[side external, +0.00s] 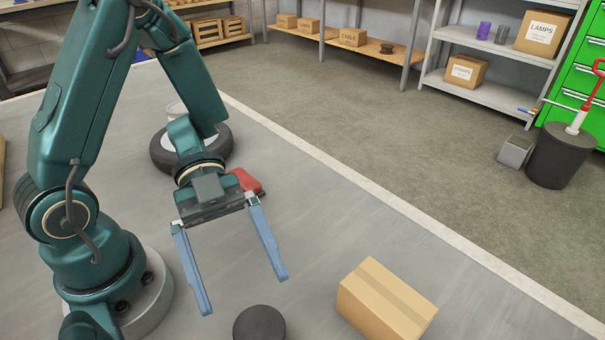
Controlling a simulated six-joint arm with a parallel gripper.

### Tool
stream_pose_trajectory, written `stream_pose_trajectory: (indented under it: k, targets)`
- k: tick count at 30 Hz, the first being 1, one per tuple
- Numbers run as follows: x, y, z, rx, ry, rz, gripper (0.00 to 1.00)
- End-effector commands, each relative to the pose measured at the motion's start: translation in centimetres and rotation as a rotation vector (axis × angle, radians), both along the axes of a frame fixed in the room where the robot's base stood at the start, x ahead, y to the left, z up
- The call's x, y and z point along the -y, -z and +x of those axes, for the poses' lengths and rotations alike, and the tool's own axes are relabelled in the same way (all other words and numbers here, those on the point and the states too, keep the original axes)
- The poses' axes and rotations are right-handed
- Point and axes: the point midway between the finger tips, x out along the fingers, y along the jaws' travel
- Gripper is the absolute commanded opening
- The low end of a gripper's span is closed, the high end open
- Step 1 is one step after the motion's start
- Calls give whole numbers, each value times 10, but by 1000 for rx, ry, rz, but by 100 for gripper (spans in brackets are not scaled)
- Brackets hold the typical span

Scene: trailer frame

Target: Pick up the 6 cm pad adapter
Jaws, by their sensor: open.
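A dark round disc (259,325), which looks like the pad adapter, lies on the grey floor at the bottom edge of the side external view; its lower part is cut off by the frame. I cannot tell its size. My gripper (245,292) is open and empty, with its two blue fingers spread wide. The fingertips point down and toward the disc, behind it in the picture and apart from it.
A cardboard box (385,302) stands right of the disc. A tyre (158,154) and a red object (246,181) lie behind my gripper. Shelves (490,92), a dark bin (560,155) and green drawers (585,80) stand at the back right. Open floor lies between.

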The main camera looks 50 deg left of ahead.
Motion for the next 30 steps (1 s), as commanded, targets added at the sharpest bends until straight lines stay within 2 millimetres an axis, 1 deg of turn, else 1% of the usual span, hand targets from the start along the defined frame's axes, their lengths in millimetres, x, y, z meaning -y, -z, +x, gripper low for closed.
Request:
stream_pose_trajectory:
  k: [1,3,6,9,14,21,24,30]
  targets:
    - [0,13,0,-13,-3,-2,100]
    - [0,27,-1,-11,-2,-2,100]
    - [0,40,0,-4,-2,-2,100]
    - [0,48,0,-1,-1,0,100]
    - [9,54,-2,0,2,-2,100]
    - [34,65,-8,0,4,-2,100]
    - [41,68,-10,1,3,-1,100]
    - [46,70,-11,2,0,0,100]
